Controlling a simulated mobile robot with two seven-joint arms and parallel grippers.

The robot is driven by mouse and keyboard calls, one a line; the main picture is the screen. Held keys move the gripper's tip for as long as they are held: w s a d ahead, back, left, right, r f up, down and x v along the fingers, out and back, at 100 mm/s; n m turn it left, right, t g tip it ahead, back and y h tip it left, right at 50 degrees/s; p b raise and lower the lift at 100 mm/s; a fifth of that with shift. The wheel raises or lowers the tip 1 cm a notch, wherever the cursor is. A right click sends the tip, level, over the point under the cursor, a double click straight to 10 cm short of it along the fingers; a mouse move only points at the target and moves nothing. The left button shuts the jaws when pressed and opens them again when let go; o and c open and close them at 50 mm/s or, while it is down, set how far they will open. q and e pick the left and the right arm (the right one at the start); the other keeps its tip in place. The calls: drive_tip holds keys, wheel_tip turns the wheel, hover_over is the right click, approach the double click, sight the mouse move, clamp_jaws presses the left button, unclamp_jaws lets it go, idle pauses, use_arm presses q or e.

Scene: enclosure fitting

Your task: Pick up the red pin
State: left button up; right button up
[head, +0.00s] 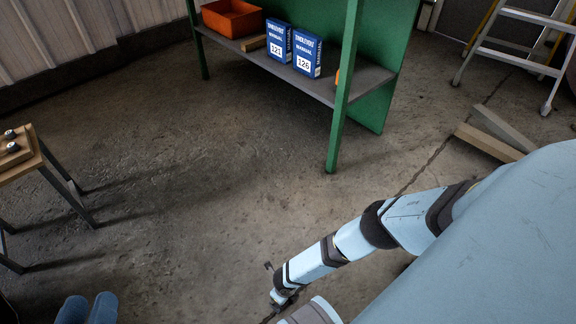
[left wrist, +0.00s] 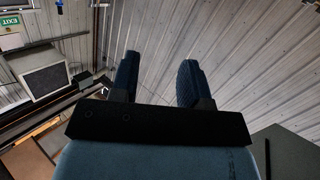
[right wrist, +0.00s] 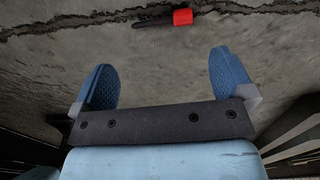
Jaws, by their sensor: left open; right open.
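A small red piece with a dark, narrow shank, which looks like the red pin (right wrist: 183,17), lies on the concrete floor at the top of the right wrist view. My right gripper (right wrist: 160,65) is open and empty. The pin lies beyond its fingertips, apart from them, between the two fingers' directions. I cannot make out the pin in the head view. My left gripper (head: 87,306) shows at the lower left of the head view. In the left wrist view (left wrist: 160,62) its fingers are apart with nothing between them.
A green shelf (head: 345,90) holds an orange bin (head: 232,17) and two blue manual boxes (head: 307,52). A wooden table (head: 22,165) stands at left. Wooden beams (head: 490,142) lie on the floor at right near a ladder (head: 515,45). The middle floor is clear.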

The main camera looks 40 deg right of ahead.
wheel_tip(320, 180, down, 4)
drive_tip(key=shift+r+b, duration=0.15)
drive_tip(key=shift+b, duration=0.65)
drive_tip(key=shift+f, duration=0.45)
wheel_tip(320, 180, down, 5)
drive_tip(key=b, duration=0.3)
drive_tip(key=shift+r+b, duration=0.2)
drive_tip(key=shift+b, duration=0.1)
drive_tip(key=shift+f, duration=0.25)
use_arm(q)
drive_tip(key=w+a+m+t, duration=0.1)
drive_tip(key=m, duration=0.1)
drive_tip(key=w+m+h, duration=0.1)
drive_tip(key=m, duration=0.1)
drive_tip(key=shift+w+a+r+t, duration=0.15)
drive_tip(key=shift+w+a+t, duration=0.2)
drive_tip(key=shift+a+t, duration=0.05)
use_arm(e)
drive_tip(key=c, duration=0.6)
drive_tip(key=shift+r, duration=0.1)
drive_tip(key=shift+c, duration=0.2)
